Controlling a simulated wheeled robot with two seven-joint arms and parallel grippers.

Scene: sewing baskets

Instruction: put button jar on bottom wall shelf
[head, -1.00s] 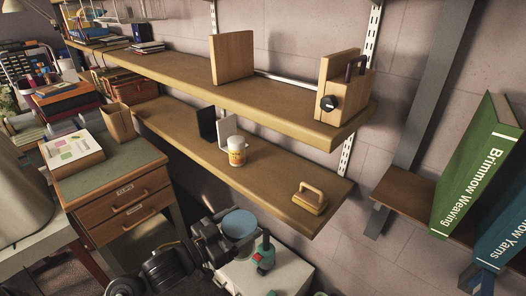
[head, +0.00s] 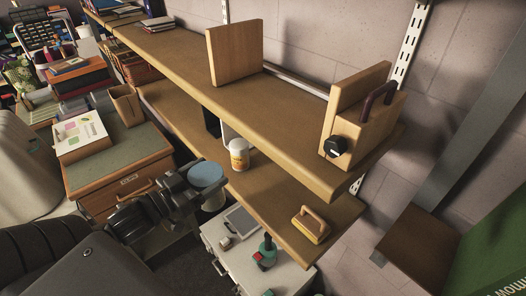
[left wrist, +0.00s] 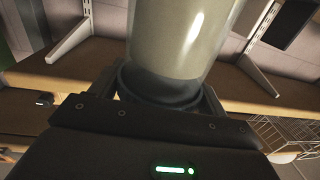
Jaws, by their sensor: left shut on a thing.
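A jar with a pale blue lid (head: 206,174) is held by my left gripper (head: 192,186), which is shut on it. In the left wrist view the jar's glassy, pale body (left wrist: 182,38) rises from between the fingers. Its contents are hard to make out. The bottom wall shelf (head: 272,201) is the lower wooden board. The jar is in front of its front edge, to the left in the head view. I cannot tell its exact height against the board. My right gripper is not in view.
On the bottom shelf stand a white and orange bottle (head: 239,154) and a wooden-handled block (head: 311,225), with bare board between them. The upper shelf (head: 290,118) overhangs its back. A white cabinet (head: 245,245) with small items stands below. A drawer unit (head: 120,165) is at left.

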